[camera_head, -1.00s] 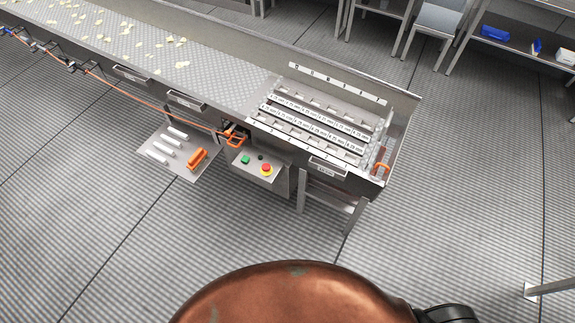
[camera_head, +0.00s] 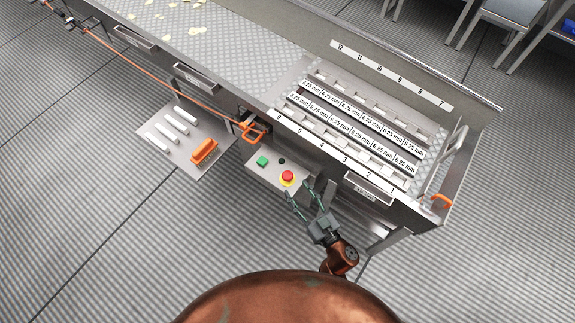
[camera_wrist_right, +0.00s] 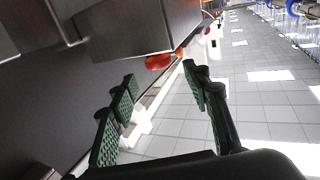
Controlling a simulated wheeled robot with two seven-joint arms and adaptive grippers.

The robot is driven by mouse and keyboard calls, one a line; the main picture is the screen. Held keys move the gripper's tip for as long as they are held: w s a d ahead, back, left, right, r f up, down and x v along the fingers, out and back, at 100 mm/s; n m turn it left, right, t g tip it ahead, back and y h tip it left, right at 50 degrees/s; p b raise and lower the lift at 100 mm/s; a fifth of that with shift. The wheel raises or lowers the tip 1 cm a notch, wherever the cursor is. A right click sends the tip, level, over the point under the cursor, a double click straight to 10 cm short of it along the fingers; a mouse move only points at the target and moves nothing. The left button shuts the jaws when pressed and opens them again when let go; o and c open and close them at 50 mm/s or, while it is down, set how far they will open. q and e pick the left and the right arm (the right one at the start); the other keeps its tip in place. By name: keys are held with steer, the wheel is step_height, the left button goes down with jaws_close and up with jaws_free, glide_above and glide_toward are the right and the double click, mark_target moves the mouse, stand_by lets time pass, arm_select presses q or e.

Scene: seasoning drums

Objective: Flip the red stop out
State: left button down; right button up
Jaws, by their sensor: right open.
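The red stop (camera_head: 288,175) is a round red button on a yellow base. It sits on the grey control panel (camera_head: 262,178) on the near side of the machine. In the right wrist view, a red rounded shape (camera_wrist_right: 159,62), seemingly the stop, shows just beyond the fingertips, partly behind a grey metal box. My right gripper (camera_head: 300,190) is just in front of the red stop, at the panel's near right edge. Its green-padded fingers are apart with nothing between them, as the wrist view also shows (camera_wrist_right: 160,78). Contact with the stop cannot be told. My left gripper is out of view.
A green button (camera_head: 262,161) and a small black knob (camera_head: 281,161) share the panel. An orange handle (camera_head: 252,131) is behind it. A side tray (camera_head: 180,155) holds white rods and an orange piece. The machine's slotted top (camera_head: 330,85) rises behind. Floor in front is clear.

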mark_target(290, 180)
steer(key=b+x, duration=0.2)
steer(key=x, duration=0.5)
steer(key=shift+d, duration=0.1)
steer(key=shift+w, duration=0.35)
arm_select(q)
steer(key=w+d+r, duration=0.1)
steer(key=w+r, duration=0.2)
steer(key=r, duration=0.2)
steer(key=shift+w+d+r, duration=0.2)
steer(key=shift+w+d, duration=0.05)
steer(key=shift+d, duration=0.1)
arm_select(e)
jaws_close()
